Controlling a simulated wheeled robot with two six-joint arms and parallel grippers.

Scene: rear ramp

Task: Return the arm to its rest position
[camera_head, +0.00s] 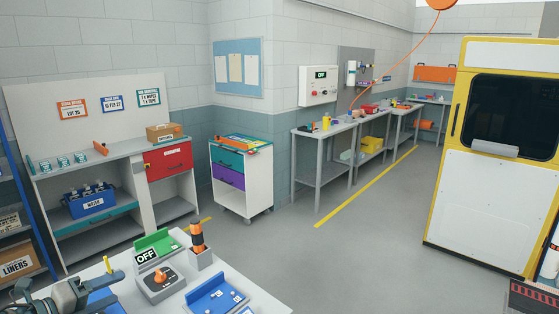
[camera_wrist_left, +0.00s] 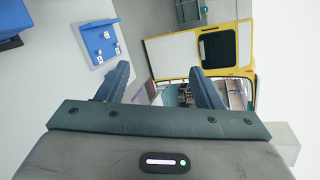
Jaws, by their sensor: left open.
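My left arm comes in at the lower left corner of the head view, with the left gripper (camera_head: 98,288) over the near white table's left part. In the left wrist view the dark blue fingers of the left gripper (camera_wrist_left: 162,84) are spread apart with nothing between them. The wrist view is turned sideways, with the table on its left side. My right gripper shows in neither view.
The near table holds a grey switch box (camera_head: 160,283) with an orange knob, a green holder (camera_head: 157,243), an orange-and-black tool in a stand (camera_head: 198,240) and a blue tray (camera_head: 216,297). A yellow-framed machine (camera_head: 490,200) stands right. The middle floor is clear.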

